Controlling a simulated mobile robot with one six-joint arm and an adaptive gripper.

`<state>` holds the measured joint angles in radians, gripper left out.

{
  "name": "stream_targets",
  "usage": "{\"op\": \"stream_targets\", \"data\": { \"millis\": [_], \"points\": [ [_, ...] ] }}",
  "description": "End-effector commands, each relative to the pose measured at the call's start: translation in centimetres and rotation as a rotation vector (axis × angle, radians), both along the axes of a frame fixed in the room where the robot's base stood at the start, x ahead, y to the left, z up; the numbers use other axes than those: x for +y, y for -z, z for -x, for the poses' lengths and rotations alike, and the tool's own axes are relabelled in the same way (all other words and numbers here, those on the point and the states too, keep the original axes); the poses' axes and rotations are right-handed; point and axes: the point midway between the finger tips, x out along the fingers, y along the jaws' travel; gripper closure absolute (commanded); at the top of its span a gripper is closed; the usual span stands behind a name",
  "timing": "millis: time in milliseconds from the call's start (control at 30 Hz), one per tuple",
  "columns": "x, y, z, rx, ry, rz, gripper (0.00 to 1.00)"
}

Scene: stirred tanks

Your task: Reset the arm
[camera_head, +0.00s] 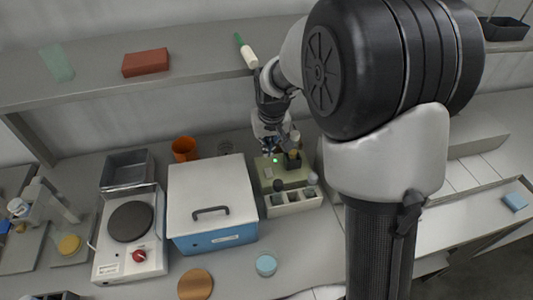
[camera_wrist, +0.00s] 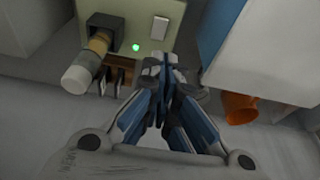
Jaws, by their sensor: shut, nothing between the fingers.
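My gripper (camera_wrist: 165,75) is in the middle of the wrist view, its blue-faced fingers closed together with nothing between them. Its tips are close to a pale green device (camera_wrist: 145,15) with a lit green lamp and a white switch. In the head view my arm reaches down behind that device (camera_head: 268,168), and my gripper (camera_head: 270,148) is partly hidden there. A dark holder on the device carries a capped vial (camera_wrist: 82,72), seen on the left in the wrist view.
A white-lidded blue box (camera_head: 212,195) stands left of the device, with an orange cup (camera_head: 185,149) behind it. A hotplate (camera_head: 131,235) with a red knob is further left. A white rack (camera_head: 293,203) stands in front of the device. A shelf (camera_head: 100,85) holding a red brick (camera_head: 146,62) runs above.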

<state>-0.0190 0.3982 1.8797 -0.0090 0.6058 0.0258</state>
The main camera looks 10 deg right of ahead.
Motion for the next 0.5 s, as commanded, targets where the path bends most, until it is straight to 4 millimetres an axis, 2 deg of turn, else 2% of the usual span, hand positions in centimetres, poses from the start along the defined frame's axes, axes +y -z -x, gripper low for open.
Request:
{"op": "stream_targets", "data": {
  "millis": [167,500],
  "points": [
    [0.01,-1.37,0.38,0.000,0.000,0.000,1.00],
    [0.01,-1.49,0.42,0.000,0.000,0.000,1.00]
  ]
}}
